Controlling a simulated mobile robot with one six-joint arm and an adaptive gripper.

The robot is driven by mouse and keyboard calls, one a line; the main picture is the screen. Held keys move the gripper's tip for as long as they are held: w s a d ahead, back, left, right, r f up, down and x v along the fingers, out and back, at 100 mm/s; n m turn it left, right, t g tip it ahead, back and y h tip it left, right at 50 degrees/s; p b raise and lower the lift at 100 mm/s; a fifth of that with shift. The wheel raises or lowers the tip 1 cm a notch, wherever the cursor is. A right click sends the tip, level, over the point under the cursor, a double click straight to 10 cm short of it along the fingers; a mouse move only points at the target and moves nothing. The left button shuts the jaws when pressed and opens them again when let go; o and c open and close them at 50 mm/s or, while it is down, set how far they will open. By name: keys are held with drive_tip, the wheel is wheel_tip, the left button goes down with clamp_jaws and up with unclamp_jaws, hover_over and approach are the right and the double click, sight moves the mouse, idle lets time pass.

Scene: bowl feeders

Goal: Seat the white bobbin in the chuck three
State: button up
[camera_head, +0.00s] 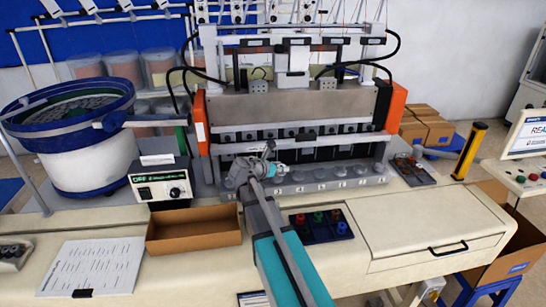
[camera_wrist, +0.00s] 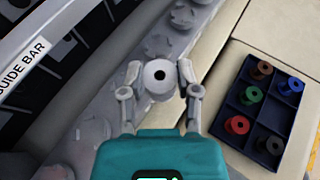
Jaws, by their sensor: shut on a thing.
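My gripper (camera_wrist: 159,80) is shut on the white bobbin (camera_wrist: 160,74) in the wrist view, with one finger on each side. The bobbin's dark centre hole faces the camera. In the head view my gripper (camera_head: 268,165) is over the left part of the grey chuck rail (camera_head: 338,179), which also shows in the wrist view (camera_wrist: 118,90). Several round chucks stand along this rail, one of them (camera_wrist: 183,18) beyond the bobbin. The rail's number labels are too small to read surely, so I cannot tell which chuck is three. The bobbin hides the spot beneath it.
A dark blue tray (camera_head: 341,239) with several coloured bobbins lies in front of the rail, also in the wrist view (camera_wrist: 240,110). The guide bar (camera_wrist: 45,45) runs beside the chucks. An open cardboard box (camera_head: 194,240) and a bowl feeder (camera_head: 80,150) are at left.

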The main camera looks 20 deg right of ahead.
drive_tip(key=w+d, duration=0.1)
drive_tip(key=w, duration=0.5)
drive_tip(key=shift+w+r, duration=0.2)
drive_tip(key=shift+w, duration=0.15)
drive_tip(key=shift+d+f, duration=0.1)
drive_tip(key=shift+f+b, duration=2.75)
drive_tip(key=shift+f, duration=0.05)
drive_tip(key=shift+s, duration=0.1)
drive_tip(key=shift+f+b, duration=0.6)
drive_tip(key=o, duration=0.6)
drive_tip(key=shift+o, duration=0.2)
